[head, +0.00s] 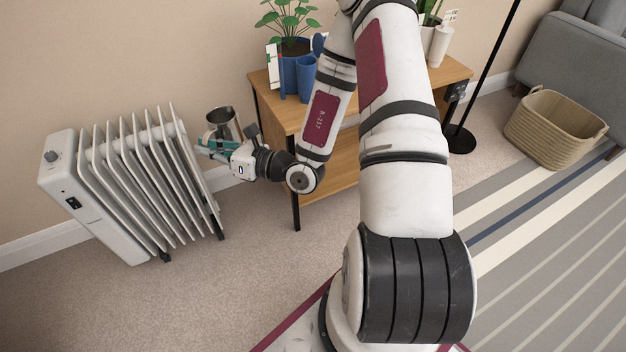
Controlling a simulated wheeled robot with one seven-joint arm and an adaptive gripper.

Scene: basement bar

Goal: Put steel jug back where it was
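The steel jug (222,121) is a shiny metal vessel, roughly upright, in the gap between the white radiator and the wooden side table. My gripper (211,146) is at the jug's lower part, with its teal fingers pointing left. The jug is off the floor with no other support in view, so my gripper appears shut on it. The fingers hide the jug's lower part, and the exact contact cannot be seen. The wooden side table (262,86) stands to the right of the jug, partly hidden by my arm.
The radiator (88,205) stands close to the left of my gripper. On the table are a potted plant (289,50), a blue cup (306,78) and a white bottle (440,45). A lamp base (461,140) and a woven basket (553,130) stand at right. Carpet in front is clear.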

